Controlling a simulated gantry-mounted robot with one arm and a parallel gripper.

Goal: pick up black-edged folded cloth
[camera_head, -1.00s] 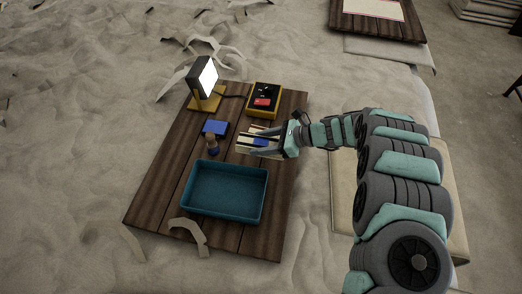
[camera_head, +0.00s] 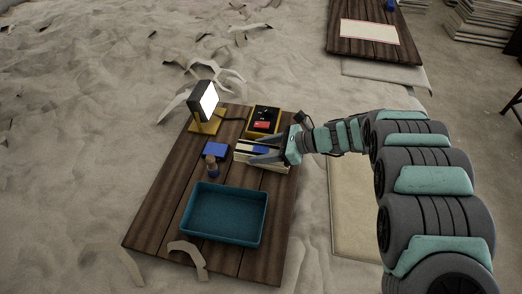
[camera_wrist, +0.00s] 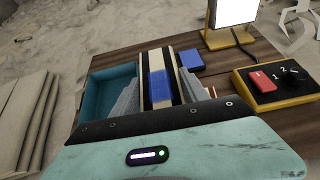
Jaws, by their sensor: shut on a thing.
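The black-edged folded cloth (camera_head: 244,153) is a long, narrow cream bundle with dark lines along its edges and a blue patch at its middle. It lies over the right half of the wooden table in the head view. In the wrist view the cloth (camera_wrist: 162,62) runs lengthwise between my two fingers, with the blue patch facing up. My gripper (camera_head: 262,150) reaches in from the right and is shut on the cloth. In the wrist view my gripper (camera_wrist: 160,90) has one finger at each side of it. I cannot tell how far the cloth is above the table.
A teal tray (camera_head: 222,240) stands at the table's (camera_head: 160,215) front. A blue block (camera_head: 215,150) and a small brown-topped figure (camera_head: 211,167) are left of the cloth. A lit lamp (camera_head: 205,101) and a yellow-black control box (camera_head: 264,122) stand behind. Bare planks lie left of the tray.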

